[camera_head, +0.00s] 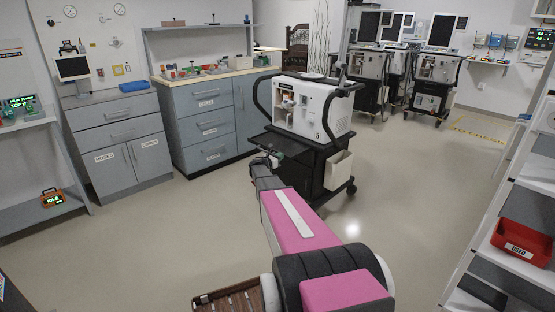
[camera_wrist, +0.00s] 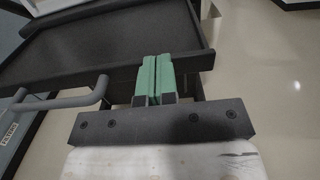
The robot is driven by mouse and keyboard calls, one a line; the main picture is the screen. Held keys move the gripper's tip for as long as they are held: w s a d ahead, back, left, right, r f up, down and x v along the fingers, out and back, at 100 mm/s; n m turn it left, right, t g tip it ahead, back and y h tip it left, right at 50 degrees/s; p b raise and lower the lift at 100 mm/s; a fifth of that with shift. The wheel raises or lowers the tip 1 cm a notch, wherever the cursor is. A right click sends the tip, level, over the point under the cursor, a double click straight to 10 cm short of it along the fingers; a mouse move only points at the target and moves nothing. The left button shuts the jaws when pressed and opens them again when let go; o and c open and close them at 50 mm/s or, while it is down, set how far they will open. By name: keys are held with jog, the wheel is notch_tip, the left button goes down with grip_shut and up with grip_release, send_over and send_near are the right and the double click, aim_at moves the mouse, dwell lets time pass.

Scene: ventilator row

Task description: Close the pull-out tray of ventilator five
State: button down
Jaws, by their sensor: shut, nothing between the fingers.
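Ventilator five (camera_head: 312,108), a white unit marked "5", stands on a black wheeled cart in the middle of the head view. Its dark pull-out tray (camera_head: 262,138) sticks out at the front left, below the white unit. In the wrist view the black tray (camera_wrist: 110,38) has a raised rim and a grey bar handle (camera_wrist: 62,102) on its front. My gripper (camera_head: 268,158) is at the tray's front. Its green fingers (camera_wrist: 157,62) are shut and empty, right of the handle, overlapping the front edge in view. I cannot tell whether they touch it.
Grey drawer cabinets (camera_head: 210,120) stand to the left behind the cart. Other ventilators (camera_head: 435,75) stand at the back right. A shelf with a red bin (camera_head: 522,243) is at the right edge. The floor around the cart is clear.

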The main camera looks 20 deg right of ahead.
aim_at(287, 153)
jog(key=x, duration=2)
jog(key=shift+w+d+r, duration=0.1)
jog(key=shift+d, duration=0.15)
jog(key=v, duration=1.4)
jog(key=shift+a, duration=0.3)
jog(key=s+a+m+g+y, duration=0.2)
jog(key=s+a+m+y, duration=0.3)
jog(key=s+a, duration=0.8)
jog(key=s+a+f+m+g+y, duration=0.1)
jog(key=s+a+m+y, duration=0.5)
jog(key=s, duration=1.1)
jog(key=s+a+f+m+g+y, duration=0.1)
jog(key=s+a+m+g+y, duration=0.2)
jog(key=s+a+m, duration=0.8)
jog(key=s+a+y, duration=0.2)
jog(key=s+a, duration=0.2)
jog(key=a, duration=0.5)
jog(key=shift+s+f+g+y, duration=0.2)
jog(key=shift+s+g+y, duration=0.1)
jog(key=shift+g, duration=0.1)
